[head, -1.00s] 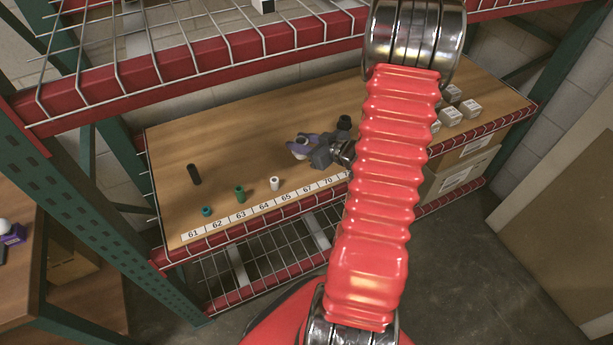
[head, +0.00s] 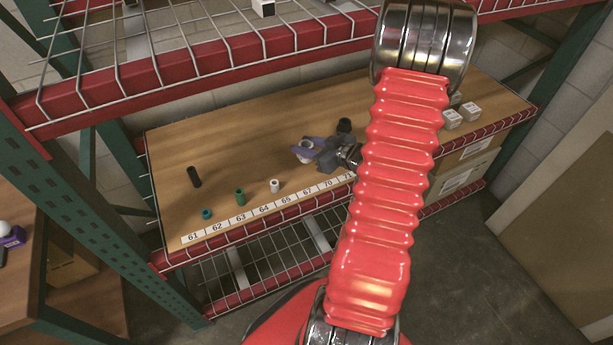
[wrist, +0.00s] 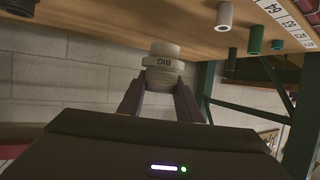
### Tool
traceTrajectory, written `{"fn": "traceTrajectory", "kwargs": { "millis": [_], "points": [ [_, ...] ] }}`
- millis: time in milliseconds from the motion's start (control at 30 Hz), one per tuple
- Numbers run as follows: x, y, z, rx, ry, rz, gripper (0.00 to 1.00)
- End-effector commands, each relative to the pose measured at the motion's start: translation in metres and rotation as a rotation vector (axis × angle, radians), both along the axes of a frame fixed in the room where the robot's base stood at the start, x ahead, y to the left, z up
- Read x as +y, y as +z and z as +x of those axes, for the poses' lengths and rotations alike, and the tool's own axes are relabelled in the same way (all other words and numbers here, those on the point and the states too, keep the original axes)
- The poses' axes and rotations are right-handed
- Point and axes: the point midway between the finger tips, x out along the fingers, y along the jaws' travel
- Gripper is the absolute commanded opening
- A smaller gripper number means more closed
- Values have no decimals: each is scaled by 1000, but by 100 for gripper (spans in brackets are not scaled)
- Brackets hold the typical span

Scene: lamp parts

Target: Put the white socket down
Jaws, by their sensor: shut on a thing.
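My gripper (head: 308,148) is over the wooden shelf board, right of the small standing parts. Its purple fingers are shut on a white socket (wrist: 164,66), a stepped ring-like piece marked BIG. The socket also shows between the fingers in the head view (head: 305,145). The wrist view is upside down, with the board (wrist: 110,18) along the top. There the socket's far end is close to the board's surface; I cannot tell whether it touches.
A white cylinder (head: 275,186), a green one (head: 240,196), a teal one (head: 207,214) and a tall black one (head: 194,177) stand at left. A black part (head: 344,125) stands behind my gripper. White boxes (head: 452,119) are at right. Number labels (head: 240,217) line the front edge.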

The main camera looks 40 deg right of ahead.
Motion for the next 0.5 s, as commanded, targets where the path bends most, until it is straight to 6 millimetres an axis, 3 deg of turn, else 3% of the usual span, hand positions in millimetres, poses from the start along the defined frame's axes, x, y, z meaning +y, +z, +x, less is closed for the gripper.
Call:
{"fn": "traceTrajectory", "kwargs": {
  "millis": [500],
  "points": [
    [0,-53,0,1,-1,2,1]
  ]
}}
